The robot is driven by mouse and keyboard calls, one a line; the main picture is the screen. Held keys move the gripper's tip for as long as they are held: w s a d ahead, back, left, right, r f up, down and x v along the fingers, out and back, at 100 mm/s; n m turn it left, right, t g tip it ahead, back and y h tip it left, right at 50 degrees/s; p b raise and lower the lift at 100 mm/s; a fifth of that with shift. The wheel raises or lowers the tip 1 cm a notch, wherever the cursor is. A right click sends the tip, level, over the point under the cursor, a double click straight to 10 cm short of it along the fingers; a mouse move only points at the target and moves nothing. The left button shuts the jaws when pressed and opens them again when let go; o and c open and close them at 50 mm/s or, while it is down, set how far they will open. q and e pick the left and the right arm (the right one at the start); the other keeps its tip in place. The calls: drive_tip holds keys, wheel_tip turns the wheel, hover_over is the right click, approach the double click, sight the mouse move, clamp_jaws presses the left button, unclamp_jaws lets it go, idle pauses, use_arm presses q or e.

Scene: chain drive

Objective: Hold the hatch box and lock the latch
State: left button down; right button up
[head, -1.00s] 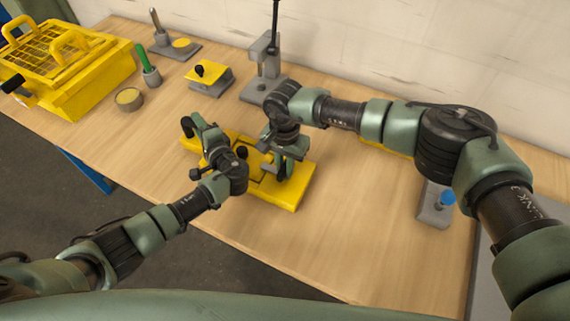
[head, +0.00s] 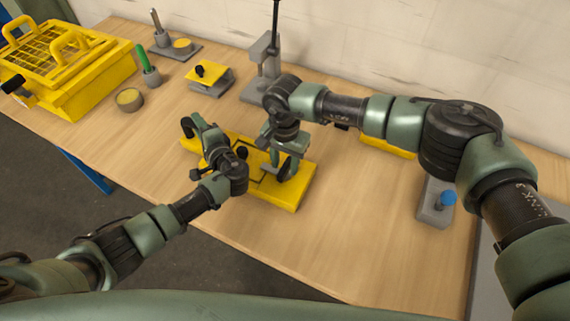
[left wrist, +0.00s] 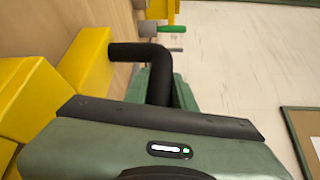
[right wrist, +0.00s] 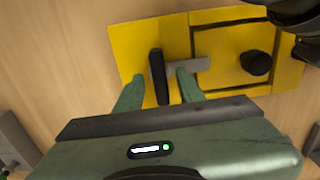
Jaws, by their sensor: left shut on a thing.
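The yellow hatch box (head: 293,198) lies on the table. My left gripper (head: 198,124) is shut on its black bent handle (head: 186,127) at the left end; the left wrist view shows the handle (left wrist: 128,52) running into the fingers. The right wrist view shows the hatch panel with a black knob (right wrist: 256,62). It also shows the latch, a grey bar (right wrist: 192,65) with an upright black grip (right wrist: 159,78). The bar reaches across the panel's edge seam. My right gripper (right wrist: 158,92) is open, its fingers apart on either side of the grip, with gaps showing.
A yellow basket crate (head: 80,85), a round tin (head: 129,99), a green-handled tool (head: 147,62), a small yellow-topped block (head: 209,80) and a grey stand (head: 262,72) are behind and left. A grey block with a blue knob (head: 437,203) is right. The front table area is clear.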

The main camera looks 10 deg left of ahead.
use_arm(q)
drive_tip(key=shift+f, duration=0.1)
use_arm(e)
wheel_tip(320, 180, up, 11)
drive_tip(key=shift+f, duration=0.15)
use_arm(q)
drive_tip(key=c, duration=1.1)
unclamp_jaws()
